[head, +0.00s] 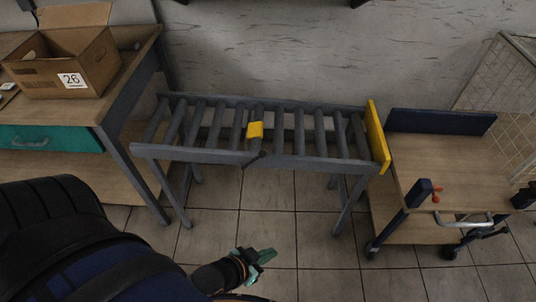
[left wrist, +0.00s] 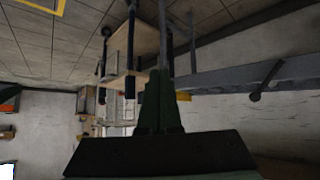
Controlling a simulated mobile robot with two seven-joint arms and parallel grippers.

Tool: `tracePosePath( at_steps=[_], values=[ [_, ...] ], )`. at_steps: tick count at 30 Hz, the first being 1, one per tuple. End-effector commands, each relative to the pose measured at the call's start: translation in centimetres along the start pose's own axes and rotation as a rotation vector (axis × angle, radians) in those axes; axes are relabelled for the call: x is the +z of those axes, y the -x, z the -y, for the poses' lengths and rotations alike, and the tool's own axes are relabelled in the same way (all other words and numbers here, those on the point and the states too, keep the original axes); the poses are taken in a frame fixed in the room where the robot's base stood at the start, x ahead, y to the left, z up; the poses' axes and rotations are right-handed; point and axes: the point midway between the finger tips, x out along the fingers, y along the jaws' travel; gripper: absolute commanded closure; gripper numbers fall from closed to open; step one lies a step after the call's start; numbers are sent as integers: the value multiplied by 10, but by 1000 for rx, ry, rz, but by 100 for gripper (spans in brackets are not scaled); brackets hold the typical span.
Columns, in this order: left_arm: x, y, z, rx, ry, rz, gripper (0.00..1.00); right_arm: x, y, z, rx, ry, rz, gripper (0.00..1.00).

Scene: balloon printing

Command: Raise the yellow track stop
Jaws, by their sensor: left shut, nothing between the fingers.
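A grey roller track (head: 210,155) stands in the middle of the head view. A yellow plate (head: 377,138) stands upright across its right end, rising above the rails. A small yellow block (head: 255,130) sits among the rollers near the middle, with a dark lever (head: 255,158) at the front rail below it. I cannot tell which yellow part is the track stop. My left gripper (head: 266,256) is shut and empty, in front of the track and apart from it. The left wrist view shows its closed fingers (left wrist: 160,100), the lever (left wrist: 256,96) and a bit of yellow (left wrist: 183,97). My right gripper is out of view.
A workbench (head: 125,95) with a cardboard box (head: 60,65) marked 26 stands at the left. A wheeled wooden cart (head: 430,165) stands close to the track's right end. The tiled floor (head: 300,240) before the track is clear.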

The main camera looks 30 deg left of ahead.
Motion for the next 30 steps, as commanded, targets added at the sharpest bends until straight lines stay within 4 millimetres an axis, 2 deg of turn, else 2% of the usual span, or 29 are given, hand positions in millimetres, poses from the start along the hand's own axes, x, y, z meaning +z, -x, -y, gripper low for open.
tracePosePath(
  at_steps=[1, 5, 8, 12, 18, 21, 24, 30],
  values=[
    [2, -2, 1, -3, -6, 1, 100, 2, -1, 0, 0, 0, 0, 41],
    [0, -20, 19, -52, -143, -39, 100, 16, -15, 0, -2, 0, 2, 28],
    [-9, -46, 48, -144, -383, -98, 100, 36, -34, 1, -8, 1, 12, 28],
    [-33, -80, 96, -335, -826, -166, 100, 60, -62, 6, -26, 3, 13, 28],
    [-68, -103, 142, -606, -1374, -167, 100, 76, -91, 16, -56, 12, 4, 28],
    [-81, -106, 155, -700, -1551, -144, 100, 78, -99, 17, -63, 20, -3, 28],
    [-89, -106, 161, -754, -1653, -124, 100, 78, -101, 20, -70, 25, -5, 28],
    [-94, -104, 163, -776, -1698, -113, 100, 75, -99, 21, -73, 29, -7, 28]
  ],
)
